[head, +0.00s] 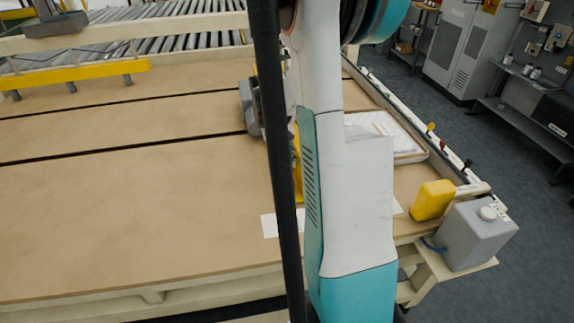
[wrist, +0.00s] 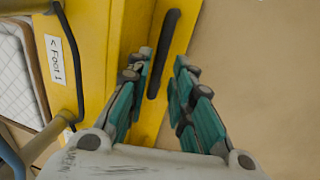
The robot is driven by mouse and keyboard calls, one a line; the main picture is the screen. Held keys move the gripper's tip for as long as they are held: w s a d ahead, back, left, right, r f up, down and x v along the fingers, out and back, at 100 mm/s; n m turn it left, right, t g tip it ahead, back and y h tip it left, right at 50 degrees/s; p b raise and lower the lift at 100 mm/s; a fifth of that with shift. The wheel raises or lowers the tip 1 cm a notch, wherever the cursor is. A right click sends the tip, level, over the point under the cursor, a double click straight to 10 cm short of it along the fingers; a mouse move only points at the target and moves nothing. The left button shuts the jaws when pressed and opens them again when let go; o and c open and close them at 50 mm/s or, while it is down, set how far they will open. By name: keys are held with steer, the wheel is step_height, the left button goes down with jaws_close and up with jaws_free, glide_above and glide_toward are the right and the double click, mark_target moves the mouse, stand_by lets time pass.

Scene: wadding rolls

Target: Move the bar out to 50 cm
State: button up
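In the wrist view, my gripper (wrist: 161,82) is open, its two teal fingers apart above a yellow part. A long dark slot or grip (wrist: 164,50) on the yellow part (wrist: 182,28) shows between the fingers; I cannot tell whether they touch it. In the head view, my arm hides the gripper and most of this yellow part (head: 298,165). A yellow bar (head: 75,78) on short legs stands at the far left. I see no readable length scale.
The tan table (head: 130,210) is wide and mostly clear, with dark grooves across it. Rollers (head: 150,30) lie behind. A framed white pad (head: 385,130) is right of my arm. A yellow container (head: 433,200) and a grey canister (head: 476,236) stand at the right corner.

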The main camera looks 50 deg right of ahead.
step_height(320, 180, up, 8)
steer(key=w+a, duration=0.1)
steer(key=shift+a, duration=0.15)
stand_by(0.5)
